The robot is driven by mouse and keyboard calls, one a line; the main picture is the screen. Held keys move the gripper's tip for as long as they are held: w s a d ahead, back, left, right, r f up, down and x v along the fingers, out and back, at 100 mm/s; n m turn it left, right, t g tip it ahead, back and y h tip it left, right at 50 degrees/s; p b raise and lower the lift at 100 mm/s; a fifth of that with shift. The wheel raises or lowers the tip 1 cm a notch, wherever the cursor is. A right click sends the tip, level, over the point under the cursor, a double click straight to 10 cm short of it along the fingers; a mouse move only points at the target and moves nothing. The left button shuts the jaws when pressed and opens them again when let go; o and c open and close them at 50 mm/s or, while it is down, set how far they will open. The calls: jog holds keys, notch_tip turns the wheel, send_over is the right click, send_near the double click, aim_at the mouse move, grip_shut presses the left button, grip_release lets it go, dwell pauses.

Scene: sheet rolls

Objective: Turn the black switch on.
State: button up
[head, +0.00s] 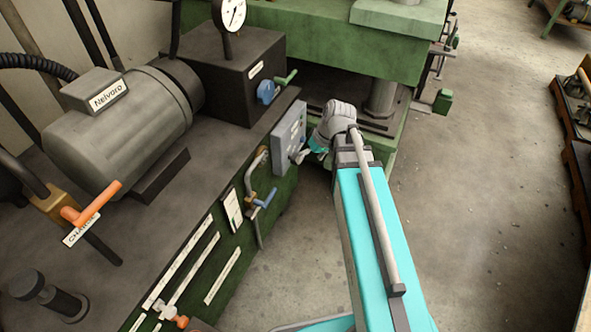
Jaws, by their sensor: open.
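A grey control box (288,138) is mounted on the front face of the green machine cabinet, near its far right corner. Small details show on its front, but I cannot make out the black switch for certain; it may be hidden by my gripper. My gripper (300,156) is at the lower right of the box, its dark fingers pointing left at the box front. The fingers look close to the box, but I cannot tell whether they touch it. The gripper is open and I see nothing held in it.
A blue-handled valve (264,200) on a pipe sits left of the box, lower down. A grey motor (125,125), a dark block (235,75) with a gauge (230,14), and an orange lever (92,203) stand on the cabinet top. A green press (340,40) stands behind. Floor (480,200) at right is clear.

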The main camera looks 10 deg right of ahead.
jog(key=w+d+f+n+t+y+b, duration=0.35)
jog(key=w+f+b, duration=0.55)
jog(key=f+b, duration=0.45)
jog(key=n+t+y+b, duration=0.2)
jog(key=n+y+b, duration=0.1)
jog(key=b, duration=1)
send_near(294, 159)
jog(key=s+d+f, duration=0.1)
jog(key=s+d, duration=0.1)
jog(key=d, duration=0.2)
jog(key=shift+w+d+f+t+y+b, duration=0.2)
jog(key=shift+w+t+y+b, duration=0.15)
jog(key=shift+w+b, duration=0.05)
jog(key=shift+a, duration=0.15)
jog(key=b+x, duration=0.5)
jog(key=x, duration=0.8)
jog(key=shift+w+a+f, duration=0.15)
jog(key=shift+w+a, duration=0.05)
jog(key=shift+w, duration=0.05)
jog(key=c, duration=1.1)
